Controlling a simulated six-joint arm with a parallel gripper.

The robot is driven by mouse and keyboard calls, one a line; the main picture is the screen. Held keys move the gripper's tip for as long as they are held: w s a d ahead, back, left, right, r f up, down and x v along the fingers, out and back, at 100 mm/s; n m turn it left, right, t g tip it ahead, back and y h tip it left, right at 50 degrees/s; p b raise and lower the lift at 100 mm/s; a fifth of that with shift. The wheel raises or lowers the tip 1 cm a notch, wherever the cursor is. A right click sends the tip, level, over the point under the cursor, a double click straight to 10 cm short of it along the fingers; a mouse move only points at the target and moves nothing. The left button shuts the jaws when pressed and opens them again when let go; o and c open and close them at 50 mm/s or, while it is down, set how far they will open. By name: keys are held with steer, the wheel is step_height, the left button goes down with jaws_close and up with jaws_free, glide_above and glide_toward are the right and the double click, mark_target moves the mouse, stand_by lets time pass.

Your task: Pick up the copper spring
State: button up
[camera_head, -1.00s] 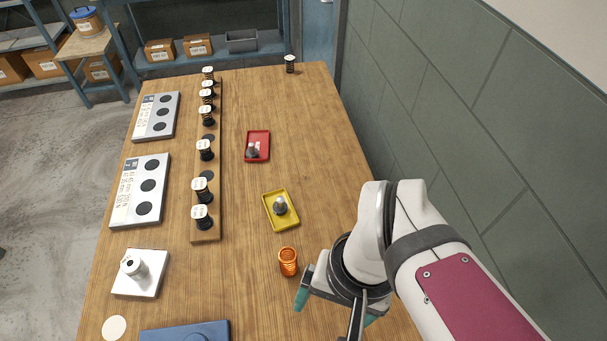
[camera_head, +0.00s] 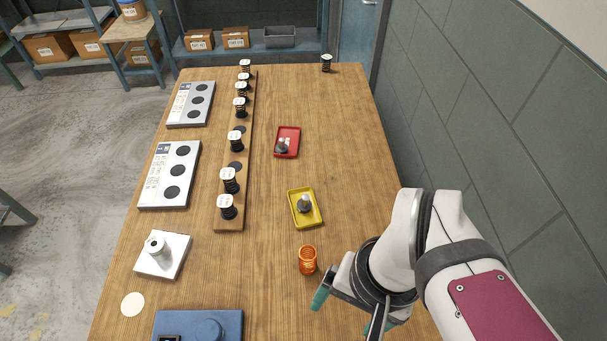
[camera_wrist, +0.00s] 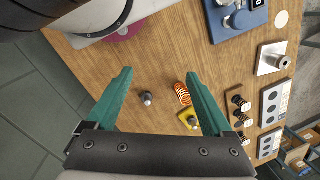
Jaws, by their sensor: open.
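The copper spring (camera_head: 307,260) stands upright on the wooden table, in front of the yellow tray. In the wrist view the spring (camera_wrist: 182,94) shows orange and striped, close beside the inner side of the right finger. My gripper (camera_head: 358,311) is to the right of the spring and nearer the camera in the head view. Its two teal fingers are wide apart and hold nothing. In the wrist view my gripper (camera_wrist: 160,74) frames bare table and a small grey object (camera_wrist: 147,98) standing there. Nothing visibly touches the spring.
A wooden rack (camera_head: 229,222) bears several dark springs with white caps. A blue device (camera_head: 232,325), white block (camera_head: 145,264) and grey panels (camera_head: 150,200) are at left. A wall (camera_head: 520,130) bounds the right.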

steer(key=n+t+h, duration=0.6)
steer(key=n+h, duration=0.8)
steer(key=n, duration=1.4)
glide_toward(308, 258)
steer(key=x, duration=0.4)
steer(key=f+x, duration=0.1)
steer(key=x, duration=0.2)
steer(key=a+f+x, duration=0.1)
steer(key=x, duration=0.3)
steer(key=shift+w+d+f, duration=0.2)
steer(key=shift+w+f, duration=0.05)
steer(key=shift+w, duration=0.15)
jaws_close()
